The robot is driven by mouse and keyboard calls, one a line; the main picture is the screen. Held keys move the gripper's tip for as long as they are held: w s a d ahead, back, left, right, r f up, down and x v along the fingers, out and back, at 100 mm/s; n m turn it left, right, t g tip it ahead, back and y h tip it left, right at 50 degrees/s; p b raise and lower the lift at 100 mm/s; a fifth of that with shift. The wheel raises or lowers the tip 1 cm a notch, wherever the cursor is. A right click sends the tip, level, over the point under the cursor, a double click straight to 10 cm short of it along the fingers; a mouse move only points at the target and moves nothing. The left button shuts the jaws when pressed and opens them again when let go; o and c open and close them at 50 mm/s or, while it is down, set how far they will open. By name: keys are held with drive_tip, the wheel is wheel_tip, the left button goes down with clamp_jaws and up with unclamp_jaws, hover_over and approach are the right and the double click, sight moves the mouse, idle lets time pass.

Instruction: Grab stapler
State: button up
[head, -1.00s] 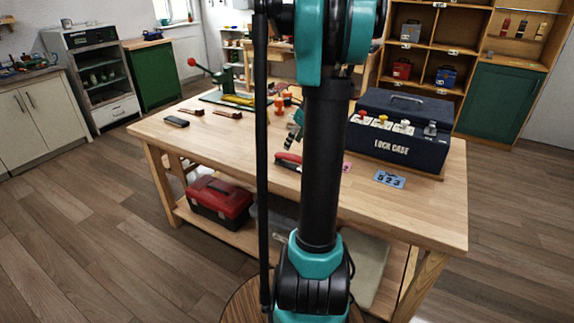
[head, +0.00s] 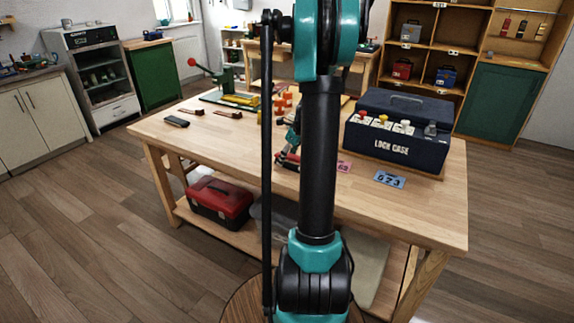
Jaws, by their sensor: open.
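A small red and dark object (head: 291,158), which looks like the stapler, lies on the wooden workbench (head: 235,148) near its front edge, left of my arm. My gripper (head: 283,156) is open, pointing down at this object, and its fingers cover part of it. At this size I cannot tell whether the fingers touch it or are around it.
A dark lock case (head: 398,150) stands on the right of the bench, with a blue number card (head: 388,179) in front. Orange parts (head: 285,102) and a green lever press (head: 222,77) are behind. A red toolbox (head: 220,200) sits on the lower shelf. The bench's left front is clear.

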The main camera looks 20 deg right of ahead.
drive_tip(key=shift+c, duration=0.6)
clamp_jaws()
